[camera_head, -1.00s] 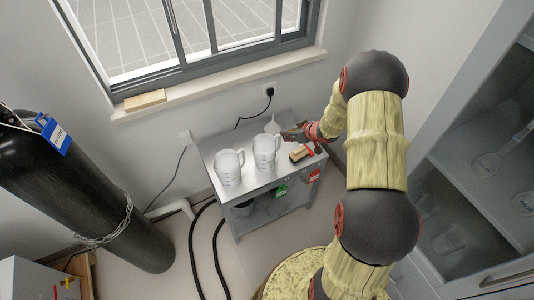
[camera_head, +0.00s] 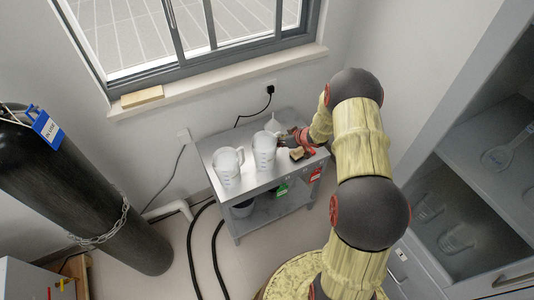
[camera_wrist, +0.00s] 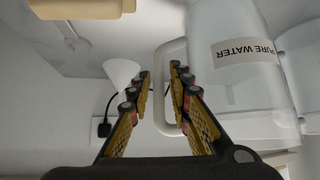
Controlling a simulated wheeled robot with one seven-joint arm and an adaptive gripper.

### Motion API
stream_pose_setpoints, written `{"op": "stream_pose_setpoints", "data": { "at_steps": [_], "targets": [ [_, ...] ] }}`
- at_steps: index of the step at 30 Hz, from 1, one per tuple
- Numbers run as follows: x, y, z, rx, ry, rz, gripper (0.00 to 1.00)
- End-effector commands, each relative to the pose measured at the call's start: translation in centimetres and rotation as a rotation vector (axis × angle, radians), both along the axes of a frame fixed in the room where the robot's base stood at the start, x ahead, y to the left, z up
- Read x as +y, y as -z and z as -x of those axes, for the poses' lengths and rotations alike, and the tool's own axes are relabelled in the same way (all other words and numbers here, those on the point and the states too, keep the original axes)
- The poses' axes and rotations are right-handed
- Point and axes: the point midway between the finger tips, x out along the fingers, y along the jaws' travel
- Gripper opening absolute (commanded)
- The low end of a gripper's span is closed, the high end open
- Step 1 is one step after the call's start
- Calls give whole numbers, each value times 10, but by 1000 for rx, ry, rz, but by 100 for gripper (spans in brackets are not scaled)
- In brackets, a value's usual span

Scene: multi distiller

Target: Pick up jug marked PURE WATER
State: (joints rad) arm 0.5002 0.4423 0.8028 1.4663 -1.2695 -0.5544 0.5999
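The jug marked PURE WATER (camera_wrist: 246,85) is a translucent white jug at the right of the wrist view, its label showing upside down. In the head view I take it to be the right-hand jug (camera_head: 263,152) on the small metal cart (camera_head: 250,190). My gripper (camera_wrist: 160,72) is open, with its two patterned fingers on either side of the jug's handle (camera_wrist: 164,95). The handle shows between the fingers; I cannot tell whether they touch it. In the head view my gripper (camera_head: 284,140) is just right of this jug. The jug stands upright on the cart.
A second jug (camera_head: 227,168) stands close to the left. The wall and window sill are behind; a gas cylinder (camera_head: 75,190) stands left, a cabinet right.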

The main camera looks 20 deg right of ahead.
Motion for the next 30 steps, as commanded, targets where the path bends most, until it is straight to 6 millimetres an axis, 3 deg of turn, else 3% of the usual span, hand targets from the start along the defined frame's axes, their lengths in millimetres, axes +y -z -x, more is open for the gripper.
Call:
{"op": "stream_pose_setpoints", "data": {
  "at_steps": [4, 15, 30],
  "targets": [
    [0, -1, 0, 0, 0, 0, 20],
    [0, -1, 0, -1, 0, 1, 0],
    [-1, -1, 0, -1, -1, 2, 0]
  ]
}}
